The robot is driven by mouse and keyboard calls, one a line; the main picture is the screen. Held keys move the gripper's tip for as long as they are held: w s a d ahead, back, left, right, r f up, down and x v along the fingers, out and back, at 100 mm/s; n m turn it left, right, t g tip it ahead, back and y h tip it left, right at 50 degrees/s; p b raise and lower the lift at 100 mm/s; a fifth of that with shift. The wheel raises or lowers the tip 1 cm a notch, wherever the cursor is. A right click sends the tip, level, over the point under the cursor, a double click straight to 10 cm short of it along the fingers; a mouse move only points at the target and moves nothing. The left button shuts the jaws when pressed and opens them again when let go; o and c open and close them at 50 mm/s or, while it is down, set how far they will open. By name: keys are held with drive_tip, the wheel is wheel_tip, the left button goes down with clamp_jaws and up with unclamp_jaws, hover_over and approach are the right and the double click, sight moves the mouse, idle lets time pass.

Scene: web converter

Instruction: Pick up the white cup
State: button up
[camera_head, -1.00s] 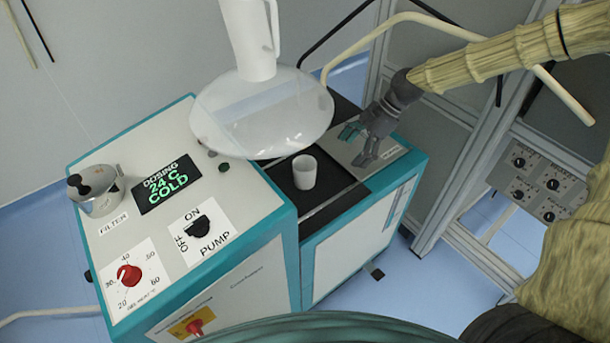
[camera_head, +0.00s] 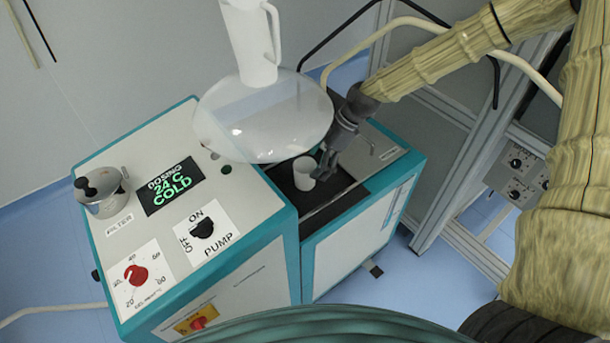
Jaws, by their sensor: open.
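The white cup (camera_head: 303,175) stands upright on the dark recessed surface of the machine, below and just right of a large clear round vessel. My gripper (camera_head: 323,167) is at the cup's right side, its fingers pointing down and left toward it. The fingers overlap the cup's right edge in the picture. I cannot tell whether they touch it or whether one finger is behind it. The jaws are open, and the cup still stands on the surface.
The clear vessel (camera_head: 262,118) with a white jug (camera_head: 248,40) above hangs close to the cup's upper left. The control panel with a display (camera_head: 170,185), knobs and a metal pot (camera_head: 103,194) lies left. A bent beige tube (camera_head: 400,22) passes behind my arm.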

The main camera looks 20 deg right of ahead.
sight(308, 170)
drive_tip(key=shift+p+x, duration=0.3)
drive_tip(key=shift+x, duration=1.6)
drive_tip(key=c, duration=1.1)
